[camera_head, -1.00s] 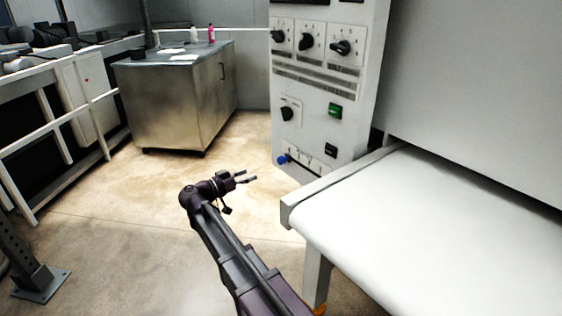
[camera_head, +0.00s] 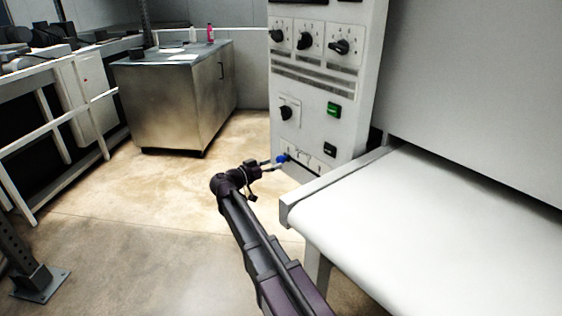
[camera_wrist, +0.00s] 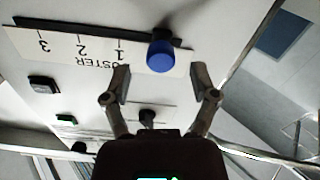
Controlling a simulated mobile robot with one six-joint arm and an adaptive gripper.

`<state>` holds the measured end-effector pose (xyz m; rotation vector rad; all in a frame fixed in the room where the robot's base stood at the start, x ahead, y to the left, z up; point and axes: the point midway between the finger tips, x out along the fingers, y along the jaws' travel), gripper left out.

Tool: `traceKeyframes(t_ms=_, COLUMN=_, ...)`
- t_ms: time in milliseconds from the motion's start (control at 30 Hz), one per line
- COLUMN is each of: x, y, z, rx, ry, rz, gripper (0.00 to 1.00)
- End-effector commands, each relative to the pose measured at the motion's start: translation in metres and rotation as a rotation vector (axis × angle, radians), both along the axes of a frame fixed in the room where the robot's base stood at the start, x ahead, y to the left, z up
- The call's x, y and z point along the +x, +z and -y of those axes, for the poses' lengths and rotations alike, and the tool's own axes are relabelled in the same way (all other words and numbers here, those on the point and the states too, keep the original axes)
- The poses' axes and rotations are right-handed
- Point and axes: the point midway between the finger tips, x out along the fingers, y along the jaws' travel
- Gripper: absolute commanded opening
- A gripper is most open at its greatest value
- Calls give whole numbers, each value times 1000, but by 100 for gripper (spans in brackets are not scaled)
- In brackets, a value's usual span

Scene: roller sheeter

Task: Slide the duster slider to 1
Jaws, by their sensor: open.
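The duster slider has a blue knob (camera_wrist: 161,55) on a dark slot. Its white label strip (camera_wrist: 70,46) reads 3, 2, 1 upside down in the wrist view. The knob stands just right of the 1 mark there, at that end of the slot. In the head view the blue knob (camera_head: 282,159) is at the left end of the slider, low on the white panel. My gripper (camera_wrist: 160,84) is open, with one finger on each side of the knob's line and the tips just short of it. In the head view my gripper (camera_head: 274,163) is close to the knob.
The control panel (camera_head: 310,75) carries black rotary knobs and a green button (camera_head: 334,110) above the slider. A white conveyor table (camera_head: 430,215) stands close on the right. A metal cabinet (camera_head: 175,105) is behind on the left, with open floor before it.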

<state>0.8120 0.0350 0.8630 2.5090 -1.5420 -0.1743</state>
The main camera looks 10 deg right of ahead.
Motion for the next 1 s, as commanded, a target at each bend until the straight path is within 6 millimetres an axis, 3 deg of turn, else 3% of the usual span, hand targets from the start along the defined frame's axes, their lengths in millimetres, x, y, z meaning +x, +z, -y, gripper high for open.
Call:
traceKeyframes(t_ms=300, x=15, y=0, z=30, rx=0, ry=0, rz=0, gripper=76)
traceKeyframes(t_ms=733, x=17, y=0, z=33, rx=0, ry=2, rz=0, gripper=76)
traceKeyframes(t_ms=900, x=17, y=0, z=33, rx=0, ry=2, rz=0, gripper=26)
traceKeyframes(t_ms=1000, x=17, y=0, z=33, rx=0, ry=2, rz=0, gripper=0)
